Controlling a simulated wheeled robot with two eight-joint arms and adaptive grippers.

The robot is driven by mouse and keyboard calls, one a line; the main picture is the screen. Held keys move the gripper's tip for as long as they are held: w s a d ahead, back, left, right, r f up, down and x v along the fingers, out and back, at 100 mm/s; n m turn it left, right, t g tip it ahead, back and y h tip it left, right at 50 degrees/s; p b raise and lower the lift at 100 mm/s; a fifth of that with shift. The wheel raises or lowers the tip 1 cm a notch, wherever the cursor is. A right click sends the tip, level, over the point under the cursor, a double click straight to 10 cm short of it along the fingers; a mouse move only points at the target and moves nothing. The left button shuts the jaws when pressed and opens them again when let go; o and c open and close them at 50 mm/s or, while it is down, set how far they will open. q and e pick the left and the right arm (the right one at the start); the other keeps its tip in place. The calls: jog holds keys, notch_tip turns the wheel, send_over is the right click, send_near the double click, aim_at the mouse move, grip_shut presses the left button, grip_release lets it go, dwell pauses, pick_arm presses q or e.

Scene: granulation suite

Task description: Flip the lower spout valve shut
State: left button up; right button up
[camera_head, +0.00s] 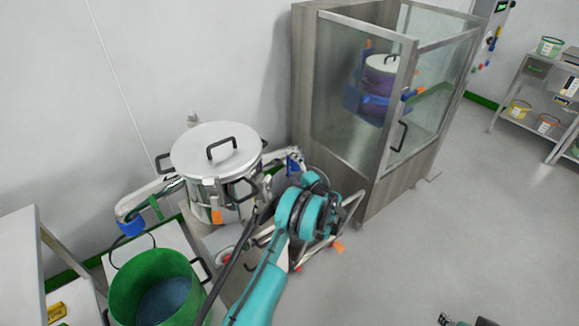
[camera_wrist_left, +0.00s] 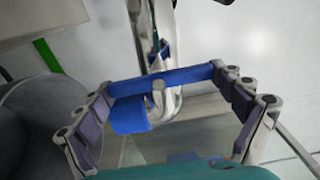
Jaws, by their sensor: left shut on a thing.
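A steel lidded vessel (camera_head: 213,165) stands left of centre in the head view. A blue part (camera_head: 293,162) shows at its right side, partly behind my teal left wrist. In the left wrist view, a long blue bar (camera_wrist_left: 165,79) spans between the two fingertips of my left gripper (camera_wrist_left: 163,80), beside a curved metal piece (camera_wrist_left: 172,105) and a blue cylinder (camera_wrist_left: 130,115). The gripper is shut on the blue bar, apparently end to end. In the head view my wrist hides the fingertips. A dark part, apparently my right gripper (camera_head: 462,320), shows at the bottom edge; its fingers are unclear.
A green bucket (camera_head: 158,285) stands at lower left, near another blue part (camera_head: 131,227) left of the vessel. A glass-and-steel cabinet (camera_head: 350,90) stands just beyond my left arm. A rack (camera_head: 515,95) with small buckets is at far right. The floor (camera_head: 440,240) right of centre is clear.

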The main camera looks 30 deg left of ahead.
pick_arm(q)
jog(key=o, duration=0.8)
jog(key=shift+d, duration=0.1)
jog(key=v, duration=1.1)
jog(key=shift+s+d+f, duration=0.1)
jog(key=shift+s+d, duration=0.1)
jog(key=shift+d, duration=0.15)
